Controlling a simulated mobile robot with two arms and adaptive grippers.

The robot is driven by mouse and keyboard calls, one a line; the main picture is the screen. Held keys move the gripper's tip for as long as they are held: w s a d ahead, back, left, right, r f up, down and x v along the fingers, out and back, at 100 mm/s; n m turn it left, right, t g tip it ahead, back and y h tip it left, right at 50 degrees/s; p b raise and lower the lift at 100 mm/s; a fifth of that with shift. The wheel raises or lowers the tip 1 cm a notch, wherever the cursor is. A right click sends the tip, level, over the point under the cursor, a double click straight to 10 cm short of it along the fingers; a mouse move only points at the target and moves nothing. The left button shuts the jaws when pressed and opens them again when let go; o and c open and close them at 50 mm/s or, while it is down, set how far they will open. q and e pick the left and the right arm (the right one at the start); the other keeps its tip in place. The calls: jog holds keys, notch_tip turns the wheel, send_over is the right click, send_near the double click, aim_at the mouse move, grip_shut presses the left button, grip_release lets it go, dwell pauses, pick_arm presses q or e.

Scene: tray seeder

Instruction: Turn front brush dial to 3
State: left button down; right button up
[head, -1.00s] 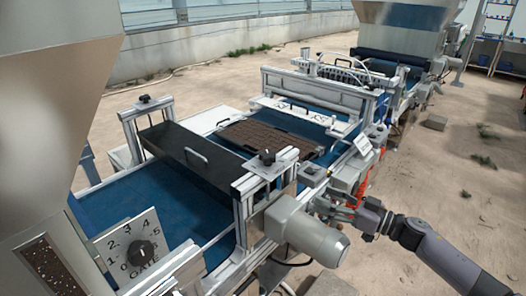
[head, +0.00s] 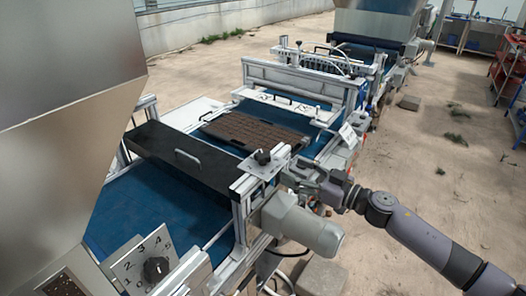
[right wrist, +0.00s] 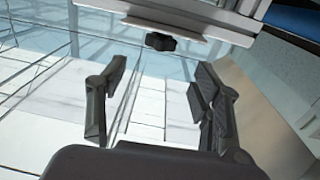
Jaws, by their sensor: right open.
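A black knob (head: 262,157) sits on a small metal plate on top of the brush frame's near right post. I cannot read any number at it from here. In the right wrist view a black knob (right wrist: 161,42) shows ahead of the fingers, against a pale plate and rail. My right gripper (head: 297,177) is open and empty, just right of the knob's post and apart from the knob. In the right wrist view its spread fingers (right wrist: 160,72) have a clear gap between them. My left gripper is not in view.
A numbered dial (head: 156,268) stands on a tilted plate at the lower left. A grey motor (head: 308,230) juts out below my right gripper. A black cover with a handle (head: 188,158) and a brown tray (head: 255,134) lie over the blue belt (head: 150,215).

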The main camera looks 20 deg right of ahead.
aim_at(270, 159)
jog(key=p+x, duration=0.2)
jog(key=x, duration=0.8)
jog(key=shift+w, duration=0.15)
jog(key=shift+w+a, duration=0.5)
jog(key=shift+d, duration=0.1)
jog(key=shift+c, duration=0.2)
jog(key=c, duration=1.1)
jog(key=shift+c, duration=0.2)
jog(key=shift+f, duration=0.1)
